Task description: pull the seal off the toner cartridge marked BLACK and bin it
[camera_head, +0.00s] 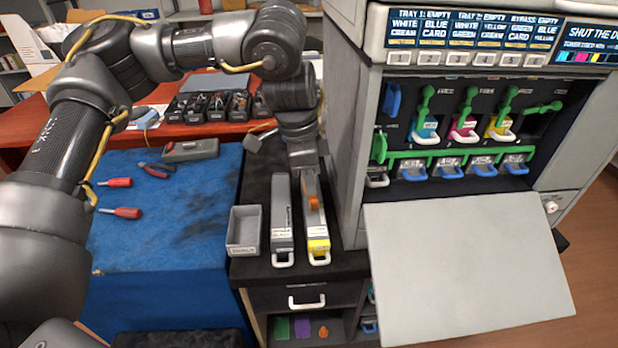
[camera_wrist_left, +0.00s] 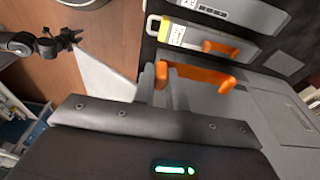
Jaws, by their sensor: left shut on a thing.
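A grey cartridge (camera_head: 283,225) with a white handle and label lies on the dark cabinet top; no orange shows on it. I cannot read its marking. Beside it on the right lies a cartridge with a yellow end (camera_head: 318,243); in the wrist view an orange seal (camera_wrist_left: 221,48) lies along it. My left gripper (camera_wrist_left: 163,88) is shut on another orange seal strip (camera_wrist_left: 200,73), which shows apart from the yellow-ended cartridge. In the head view my left gripper (camera_head: 304,163) is at the far end of the cartridges, its fingertips mostly hidden. A dark gripper, apparently my right (camera_wrist_left: 70,38), shows small in the wrist view.
A small open grey bin (camera_head: 243,245) with a label stands left of the cartridges. The printer (camera_head: 345,110) rises close on the right, its pale door (camera_head: 465,265) folded down. Pliers (camera_head: 155,169) and red-handled screwdrivers (camera_head: 127,213) lie on the blue cloth (camera_head: 175,235).

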